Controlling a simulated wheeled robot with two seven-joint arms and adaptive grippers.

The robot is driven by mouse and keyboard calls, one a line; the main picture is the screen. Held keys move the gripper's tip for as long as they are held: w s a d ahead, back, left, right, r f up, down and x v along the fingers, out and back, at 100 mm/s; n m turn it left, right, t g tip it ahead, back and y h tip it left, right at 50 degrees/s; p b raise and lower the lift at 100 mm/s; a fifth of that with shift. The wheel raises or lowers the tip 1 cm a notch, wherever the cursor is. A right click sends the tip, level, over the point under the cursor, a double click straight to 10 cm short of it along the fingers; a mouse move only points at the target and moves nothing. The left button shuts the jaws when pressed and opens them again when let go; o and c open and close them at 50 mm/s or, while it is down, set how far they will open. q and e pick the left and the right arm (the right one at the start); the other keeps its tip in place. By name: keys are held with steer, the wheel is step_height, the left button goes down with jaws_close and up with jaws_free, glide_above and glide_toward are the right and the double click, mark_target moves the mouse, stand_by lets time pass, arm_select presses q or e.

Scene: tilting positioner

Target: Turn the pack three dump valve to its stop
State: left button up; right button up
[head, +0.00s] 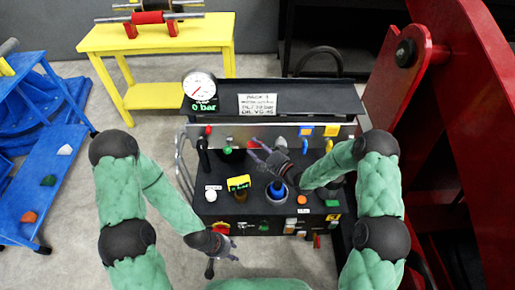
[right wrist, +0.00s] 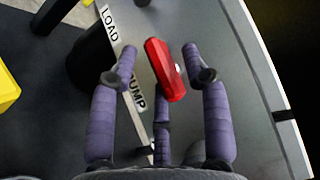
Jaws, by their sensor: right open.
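The red valve handle (right wrist: 165,70) lies between the spread fingers of my right gripper (right wrist: 165,75) in the right wrist view, with visible gaps at its sides. It sits on a grey plate beside the labels LOAD and DUMP (right wrist: 137,95), turned at a slant nearer LOAD at its upper end. In the head view the red handle (head: 252,144) is partly covered by my right gripper (head: 262,152) at the console's back panel. My left gripper (head: 222,263) is empty, low in front of the console, with its fingers apart.
The black console (head: 262,222) carries a round gauge (head: 199,87), a sign (head: 258,104), a yellow box (head: 238,183), a blue-topped cylinder (head: 277,189) and several knobs. A large red structure (head: 440,130) stands at right. A yellow table (head: 160,40) stands behind left. Floor is clear at front left.

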jaws_close()
